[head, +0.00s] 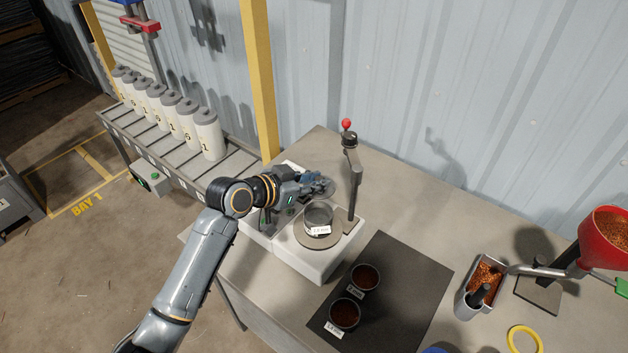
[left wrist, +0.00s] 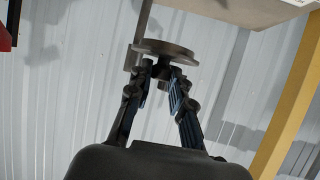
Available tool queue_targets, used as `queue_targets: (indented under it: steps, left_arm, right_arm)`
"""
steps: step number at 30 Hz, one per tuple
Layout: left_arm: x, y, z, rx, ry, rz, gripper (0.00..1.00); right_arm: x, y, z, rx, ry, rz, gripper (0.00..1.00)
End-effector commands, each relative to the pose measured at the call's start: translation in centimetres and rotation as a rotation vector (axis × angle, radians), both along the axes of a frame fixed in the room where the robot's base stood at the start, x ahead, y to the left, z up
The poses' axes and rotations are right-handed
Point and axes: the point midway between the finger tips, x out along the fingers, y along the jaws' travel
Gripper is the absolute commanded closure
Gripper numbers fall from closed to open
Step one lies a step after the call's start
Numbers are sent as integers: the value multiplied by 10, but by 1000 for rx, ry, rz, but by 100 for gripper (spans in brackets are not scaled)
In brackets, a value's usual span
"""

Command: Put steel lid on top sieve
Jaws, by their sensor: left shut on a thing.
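My left gripper (head: 308,186) is at the back of the sieve shaker, shut on the steel lid (head: 326,188). In the left wrist view the lid (left wrist: 165,48) is a flat round disc, and the fingertips (left wrist: 165,72) close on its small knob. The top sieve (head: 318,216) is a grey, labelled round sieve on the round plate of the white shaker base (head: 318,258). The lid is behind the sieve in the picture and appears apart from it and higher. The fingers partly hide the lid in the head view.
A clamp post with a red knob (head: 347,125) rises beside the sieve. A metal container (head: 483,286), red hopper (head: 604,240) and yellow ring (head: 524,340) are at right.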

Motion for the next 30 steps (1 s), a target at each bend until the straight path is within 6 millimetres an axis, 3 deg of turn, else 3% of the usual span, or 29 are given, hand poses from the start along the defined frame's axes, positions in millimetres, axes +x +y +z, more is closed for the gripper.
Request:
queue_targets:
  steps: [14, 30]
  left_arm:
    - [0, 0, -42, 0, 0, 1, 100]
    - [0, 1, -83, 1, 0, 1, 100]
  right_arm:
    - [7, 10, -36, 13, -12, 0, 60]
    - [6, 5, -69, 7, -11, 2, 60]
